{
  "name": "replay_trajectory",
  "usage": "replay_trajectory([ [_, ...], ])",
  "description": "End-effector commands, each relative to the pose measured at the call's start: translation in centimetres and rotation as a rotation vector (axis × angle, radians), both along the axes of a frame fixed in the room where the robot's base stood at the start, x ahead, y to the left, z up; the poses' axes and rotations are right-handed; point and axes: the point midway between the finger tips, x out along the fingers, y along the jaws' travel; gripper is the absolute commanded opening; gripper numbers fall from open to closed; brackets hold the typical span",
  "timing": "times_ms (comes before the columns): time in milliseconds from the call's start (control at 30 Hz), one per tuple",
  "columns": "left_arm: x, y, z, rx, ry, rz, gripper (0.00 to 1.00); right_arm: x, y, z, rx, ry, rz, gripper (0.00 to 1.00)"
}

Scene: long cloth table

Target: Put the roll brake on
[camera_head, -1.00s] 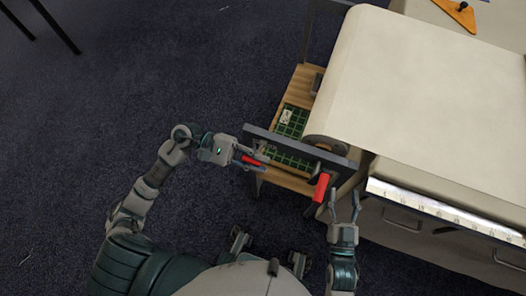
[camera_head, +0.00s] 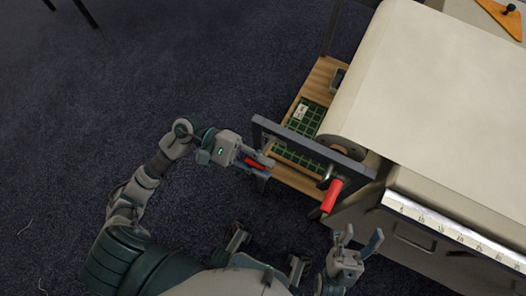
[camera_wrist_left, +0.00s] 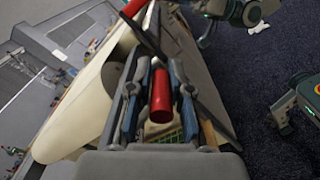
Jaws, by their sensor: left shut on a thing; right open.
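A large roll of cream cloth (camera_head: 372,95) hangs in a dark end frame (camera_head: 312,147) at the table's near left end. My left gripper (camera_head: 264,163) is shut on a small red handle (camera_head: 252,161) at the frame's left end; the red cylinder also shows between the fingers in the left wrist view (camera_wrist_left: 160,98). A second red handle (camera_head: 331,195) sticks out from the frame's right part. Which red handle is the roll brake I cannot tell. My right gripper (camera_head: 361,237) is open and empty, below and right of the second handle, apart from it.
A wooden shelf (camera_head: 322,76) with a green gridded mat (camera_head: 307,118) lies behind the frame. A white ruler edge (camera_head: 450,230) runs along the table front, with drawers below. An orange triangular piece (camera_head: 503,18) lies at the top right.

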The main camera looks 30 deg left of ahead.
Motion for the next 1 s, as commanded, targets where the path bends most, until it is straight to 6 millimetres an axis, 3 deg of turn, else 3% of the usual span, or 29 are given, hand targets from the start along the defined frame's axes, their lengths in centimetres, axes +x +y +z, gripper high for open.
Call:
replay_trajectory([
  [200,-0.1,0.0,-0.7,0.011,0.014,-0.005,0.0,0.1,0.0,-0.2,0.0,0.004,0.0,0.55],
  [233,-0.1,0.0,-0.7,0.011,0.014,-0.005,0.21,0.1,0.0,-0.2,0.0,0.004,0.0,0.55],
  [333,-0.1,0.0,-0.7,0.011,0.013,-0.005,0.43,0.1,0.0,-0.2,0.0,0.004,0.0,0.55],
  [733,0.0,0.8,-0.3,0.007,0.007,-0.002,0.43,0.0,0.0,-0.1,0.0,0.003,0.001,0.55],
  [1000,0.3,6.5,-0.5,0.007,0.01,0.001,0.43,0.0,0.0,-0.1,-0.001,0.003,0.0,0.55],
])
